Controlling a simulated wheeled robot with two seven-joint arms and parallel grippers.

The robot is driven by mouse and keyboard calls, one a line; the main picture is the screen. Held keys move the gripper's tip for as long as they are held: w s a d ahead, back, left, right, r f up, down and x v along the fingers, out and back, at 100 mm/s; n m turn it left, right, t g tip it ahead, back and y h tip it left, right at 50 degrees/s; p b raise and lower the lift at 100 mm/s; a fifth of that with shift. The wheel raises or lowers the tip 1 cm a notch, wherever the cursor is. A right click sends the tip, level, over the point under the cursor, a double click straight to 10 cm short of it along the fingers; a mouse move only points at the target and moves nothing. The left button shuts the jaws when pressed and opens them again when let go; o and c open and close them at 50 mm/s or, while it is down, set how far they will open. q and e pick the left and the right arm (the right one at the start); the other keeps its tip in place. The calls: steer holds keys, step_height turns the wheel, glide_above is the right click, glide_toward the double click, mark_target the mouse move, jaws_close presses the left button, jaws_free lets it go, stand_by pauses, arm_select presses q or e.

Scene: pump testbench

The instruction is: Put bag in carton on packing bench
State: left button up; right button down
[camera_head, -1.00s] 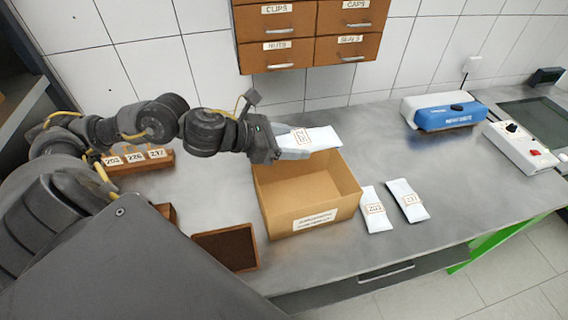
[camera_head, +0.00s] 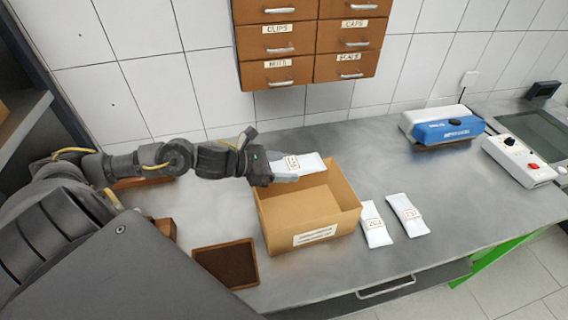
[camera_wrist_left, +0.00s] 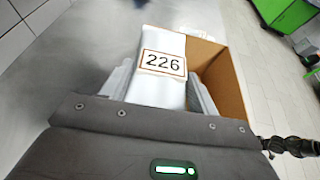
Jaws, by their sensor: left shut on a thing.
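My left gripper (camera_head: 284,179) is shut on a white bag (camera_head: 308,163) at the back left edge of the open carton (camera_head: 328,238). The left wrist view shows the bag (camera_wrist_left: 163,65) between the fingers with a label reading 226. The carton (camera_wrist_left: 226,82) lies beside and beyond the bag there. The bag is at the height of the carton's rim; whether it touches the rim is hard to tell. The visible carton floor is empty. Two more white bags, a nearer one (camera_head: 375,223) and one farther right (camera_head: 408,214), lie on the bench right of the carton. My right gripper does not show.
A brown open tray (camera_head: 226,264) stands left of the carton. A blue and white device (camera_head: 445,126) and a control box (camera_head: 518,160) stand at the right. Brown labelled drawers (camera_head: 310,40) hang on the wall behind. The bench (camera_head: 455,190) is clear right of the loose bags.

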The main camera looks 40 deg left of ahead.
arm_select(q)
steer(key=shift+f, duration=0.15)
steer(key=shift+f+b, duration=0.65)
steer(key=shift+b, duration=0.35)
steer(key=o, duration=1.2)
